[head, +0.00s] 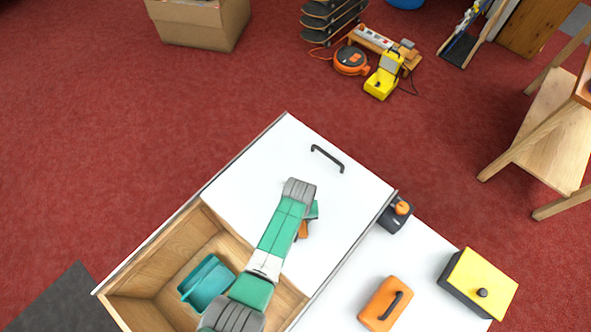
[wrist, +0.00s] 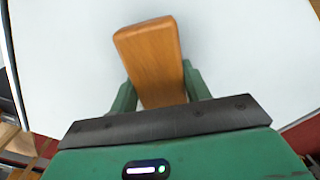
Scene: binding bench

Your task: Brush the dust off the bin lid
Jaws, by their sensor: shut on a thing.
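The bin lid (head: 255,165) is a flat white panel with a dark bar handle (head: 328,158) near its far right edge. It covers the far part of a wooden bin (head: 150,275), whose near part is open. My gripper (wrist: 160,92) is over the lid, its green fingers shut on a brown wooden block, seemingly the brush (wrist: 150,55). In the head view my arm hides most of the brush; only a small orange-brown part (head: 303,230) shows. Bristles are hidden, and I cannot tell whether they touch the lid. No dust is discernible on the white surface.
A teal container (head: 206,284) is inside the open part of the bin. On the white surface to the right are a dark box with an orange knob (head: 397,213), an orange block with a handle (head: 385,305) and a yellow-topped box (head: 480,282). Red carpet lies beyond.

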